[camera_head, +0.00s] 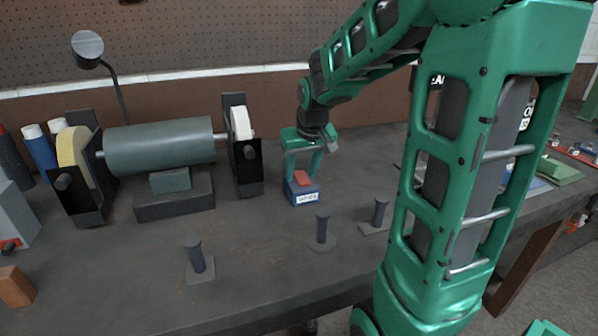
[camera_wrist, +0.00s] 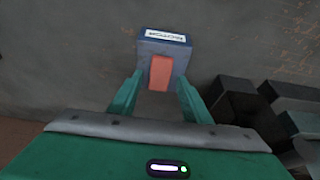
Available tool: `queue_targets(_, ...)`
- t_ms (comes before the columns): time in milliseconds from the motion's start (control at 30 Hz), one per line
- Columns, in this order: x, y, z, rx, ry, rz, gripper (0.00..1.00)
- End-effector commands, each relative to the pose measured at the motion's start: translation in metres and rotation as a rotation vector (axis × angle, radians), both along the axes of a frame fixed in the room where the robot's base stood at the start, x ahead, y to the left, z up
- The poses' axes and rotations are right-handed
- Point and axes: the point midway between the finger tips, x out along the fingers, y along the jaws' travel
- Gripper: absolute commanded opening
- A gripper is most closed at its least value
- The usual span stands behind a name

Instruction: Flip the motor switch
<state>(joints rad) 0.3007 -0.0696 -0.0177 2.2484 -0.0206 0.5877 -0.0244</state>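The motor switch is a small blue box (camera_head: 301,193) with a red rocker (camera_head: 301,178) on top and a white label on its front, standing on the bench right of the grinder. In the wrist view the box (camera_wrist: 164,48) has a label reading "MOTOR" and the red rocker (camera_wrist: 160,73) lies between my fingertips. My gripper (camera_head: 303,176) points down over the box, with its green fingers apart. In the wrist view my gripper (camera_wrist: 160,82) is open, with nothing held. Whether a fingertip touches the box or rocker I cannot tell.
A bench grinder (camera_head: 160,143) with two wheels stands to the left, its right guard (camera_head: 246,166) close to the switch. Short dark posts (camera_head: 322,226) stand on the bench in front. A lamp (camera_head: 88,48) rises behind the grinder.

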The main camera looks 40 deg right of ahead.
Motion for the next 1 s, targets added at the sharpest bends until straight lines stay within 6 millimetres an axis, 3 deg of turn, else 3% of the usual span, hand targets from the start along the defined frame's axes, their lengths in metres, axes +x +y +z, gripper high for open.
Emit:
queue_targets(267,-0.004,0.001,0.014,-0.002,-0.004,-0.001,0.44)
queue_targets(700,-0.029,0.009,0.085,-0.001,-0.003,0.000,0.44)
queue_targets(1000,-0.036,0.011,0.100,0.000,0.000,0.000,0.44)
